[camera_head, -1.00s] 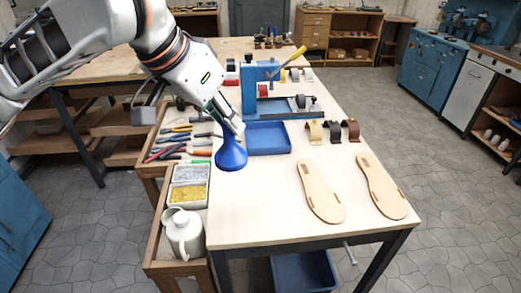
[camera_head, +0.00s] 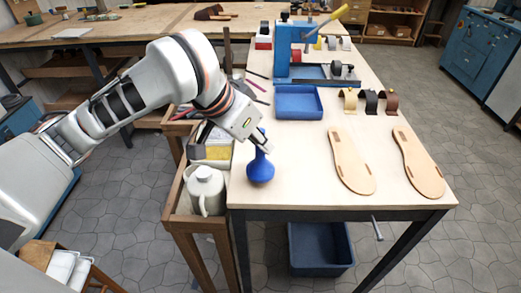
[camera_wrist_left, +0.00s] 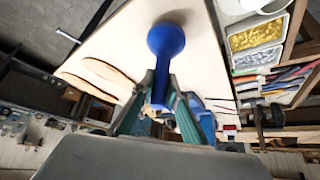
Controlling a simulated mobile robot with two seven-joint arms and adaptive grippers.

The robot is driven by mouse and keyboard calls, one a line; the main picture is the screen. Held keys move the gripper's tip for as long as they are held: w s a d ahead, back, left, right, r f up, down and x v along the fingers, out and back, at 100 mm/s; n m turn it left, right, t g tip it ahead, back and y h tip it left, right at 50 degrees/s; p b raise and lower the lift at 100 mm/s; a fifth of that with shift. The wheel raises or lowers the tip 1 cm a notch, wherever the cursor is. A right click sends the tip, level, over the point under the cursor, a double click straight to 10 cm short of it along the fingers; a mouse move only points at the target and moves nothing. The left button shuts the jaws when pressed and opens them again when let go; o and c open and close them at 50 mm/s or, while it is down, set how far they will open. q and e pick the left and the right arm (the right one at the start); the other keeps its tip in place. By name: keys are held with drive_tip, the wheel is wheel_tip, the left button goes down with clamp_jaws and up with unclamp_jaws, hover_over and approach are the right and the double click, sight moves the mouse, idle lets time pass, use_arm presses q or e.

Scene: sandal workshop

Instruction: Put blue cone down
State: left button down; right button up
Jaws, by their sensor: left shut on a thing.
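The blue cone (camera_head: 260,171) has a round bulb base and a narrow neck. In the head view it is upright at the left edge of the light wooden table (camera_head: 310,197). I cannot tell whether its base touches the tabletop. My left gripper (camera_head: 262,147) is shut on its neck from the upper left. In the left wrist view the blue cone (camera_wrist_left: 166,42) stands between the two green fingers of my left gripper (camera_wrist_left: 158,100), its bulb pointing away from the wrist. My right gripper is not in view.
A blue tray (camera_head: 298,102) and a blue press (camera_head: 292,45) stand farther back. Two tan soles (camera_head: 352,165) lie to the right, with several strap pieces (camera_head: 371,101) behind. A white jug (camera_head: 206,190) stands in the side rack at left. The table's front middle is clear.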

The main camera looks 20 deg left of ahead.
use_arm(q)
wheel_tip(320, 180, down, 2)
drive_tip(key=shift+r, duration=0.1)
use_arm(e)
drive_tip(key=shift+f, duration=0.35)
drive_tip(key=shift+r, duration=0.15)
use_arm(q)
drive_tip(key=c, duration=2)
unclamp_jaws()
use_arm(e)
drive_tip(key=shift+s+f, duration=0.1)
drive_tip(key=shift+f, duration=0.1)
